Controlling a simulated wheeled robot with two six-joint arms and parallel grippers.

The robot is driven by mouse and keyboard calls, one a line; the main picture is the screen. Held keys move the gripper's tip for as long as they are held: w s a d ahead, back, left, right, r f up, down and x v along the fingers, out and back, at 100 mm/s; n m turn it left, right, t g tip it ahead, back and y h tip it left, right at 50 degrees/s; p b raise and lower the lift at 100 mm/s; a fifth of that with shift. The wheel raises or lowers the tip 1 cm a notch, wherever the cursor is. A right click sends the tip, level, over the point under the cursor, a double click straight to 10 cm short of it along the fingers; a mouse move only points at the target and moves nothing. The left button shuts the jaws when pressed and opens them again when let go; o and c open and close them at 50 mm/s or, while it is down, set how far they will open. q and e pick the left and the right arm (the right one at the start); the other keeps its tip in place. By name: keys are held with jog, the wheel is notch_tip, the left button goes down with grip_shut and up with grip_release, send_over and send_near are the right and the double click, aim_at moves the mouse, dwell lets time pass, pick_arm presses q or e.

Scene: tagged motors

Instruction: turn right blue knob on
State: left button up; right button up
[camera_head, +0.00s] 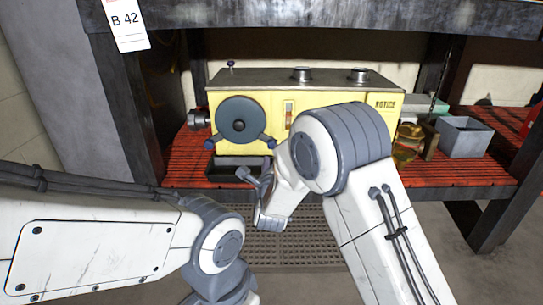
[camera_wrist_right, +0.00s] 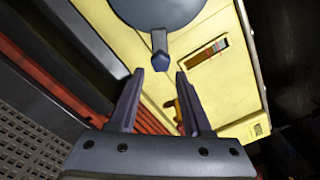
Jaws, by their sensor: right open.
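A yellow machine (camera_head: 300,96) stands on the red slatted shelf, with a round blue-grey disc (camera_head: 239,119) on its front. The right blue knob (camera_head: 271,143) is at the disc's lower right; it also shows in the right wrist view (camera_wrist_right: 159,42). A second blue knob (camera_head: 209,144) is at the disc's lower left. My right gripper (camera_head: 256,176) is just below and in front of the right knob. In the right wrist view its two fingers (camera_wrist_right: 159,74) are apart and empty, with the knob just beyond the gap between their tips. My left gripper is out of view.
A dark tray (camera_head: 238,162) sits under the disc. A grey bin (camera_head: 463,137) stands on the right of the shelf (camera_head: 455,173). A dark post (camera_head: 128,110) is at the left.

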jog(key=s, duration=0.3)
jog(key=shift+s+p, duration=0.1)
jog(key=shift+p, duration=0.25)
